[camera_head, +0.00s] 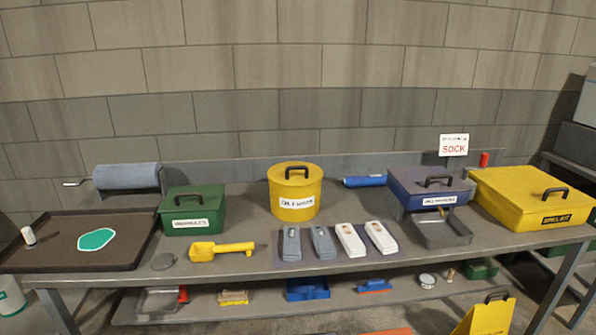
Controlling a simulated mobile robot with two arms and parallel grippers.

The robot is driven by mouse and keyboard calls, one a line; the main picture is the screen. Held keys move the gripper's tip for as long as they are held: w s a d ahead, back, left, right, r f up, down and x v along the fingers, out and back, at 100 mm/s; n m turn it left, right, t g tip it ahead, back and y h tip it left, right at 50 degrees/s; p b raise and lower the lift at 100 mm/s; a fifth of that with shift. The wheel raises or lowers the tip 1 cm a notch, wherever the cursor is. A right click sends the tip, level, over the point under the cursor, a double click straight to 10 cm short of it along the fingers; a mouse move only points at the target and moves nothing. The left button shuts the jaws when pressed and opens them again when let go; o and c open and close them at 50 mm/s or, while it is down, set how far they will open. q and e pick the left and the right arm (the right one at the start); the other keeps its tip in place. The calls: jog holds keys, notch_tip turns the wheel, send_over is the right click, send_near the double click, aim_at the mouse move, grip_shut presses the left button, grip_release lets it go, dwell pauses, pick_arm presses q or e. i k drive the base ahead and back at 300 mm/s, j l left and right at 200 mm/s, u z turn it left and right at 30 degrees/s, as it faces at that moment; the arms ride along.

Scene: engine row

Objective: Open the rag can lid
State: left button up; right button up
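A round yellow can (295,200) with a white label stands upright on the grey workbench, a little left of the picture's middle. I take it for the rag can; its label is too small to read surely. Its yellow lid (281,173) lies flat on top and looks closed, with a black handle on it. The can's inside is hidden. Neither of my grippers shows in the view.
A green box (190,212) stands left of the can, a blue box (405,187) and yellow case (510,205) right. A yellow scoop (222,249) and several small grey and white packs lie in front. A dark tray (60,250) is far left.

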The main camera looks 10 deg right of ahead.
aim_at(292, 173)
jog(key=i+l+u, duration=0.15)
jog(key=l+u, duration=0.55)
jog(key=i+l+u, duration=0.1)
jog(key=l+u, duration=0.25)
jog(key=l, duration=0.2)
